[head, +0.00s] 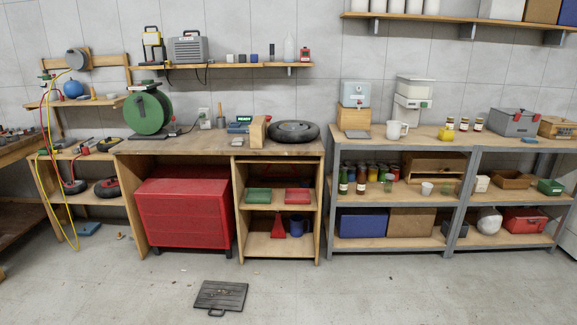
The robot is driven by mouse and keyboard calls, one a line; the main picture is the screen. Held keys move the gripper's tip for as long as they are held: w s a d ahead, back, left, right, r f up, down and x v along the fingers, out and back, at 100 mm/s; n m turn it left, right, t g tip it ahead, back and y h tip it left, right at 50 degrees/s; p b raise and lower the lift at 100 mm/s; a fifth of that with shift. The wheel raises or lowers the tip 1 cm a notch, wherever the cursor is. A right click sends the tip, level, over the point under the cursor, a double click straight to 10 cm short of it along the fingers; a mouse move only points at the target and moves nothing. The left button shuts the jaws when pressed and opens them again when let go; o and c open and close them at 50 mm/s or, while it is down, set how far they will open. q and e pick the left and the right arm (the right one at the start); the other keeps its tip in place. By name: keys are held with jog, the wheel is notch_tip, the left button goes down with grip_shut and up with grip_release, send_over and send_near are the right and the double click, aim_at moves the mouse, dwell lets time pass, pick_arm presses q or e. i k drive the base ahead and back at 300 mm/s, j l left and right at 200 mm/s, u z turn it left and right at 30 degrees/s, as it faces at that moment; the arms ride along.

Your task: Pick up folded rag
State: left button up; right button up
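A flat blue item (88,228) lies on the floor at the left, below the wooden shelf rack. It looks like a folded rag, but it is too small to be sure. A small flat grey item (357,134) lies at the front of the right shelving top and could also be folded cloth; I cannot tell. Neither of my grippers shows in the head view.
A wooden workbench (190,145) holds a green hose reel (148,113) and a black wheel (293,132). A red drawer cabinet (187,214) stands beneath. Yellow and red hoses (50,190) hang at left. A black plate (221,296) lies on otherwise mostly clear floor.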

aim_at(236, 142)
jog(key=i+u, duration=0.15)
jog(key=i, duration=1.6)
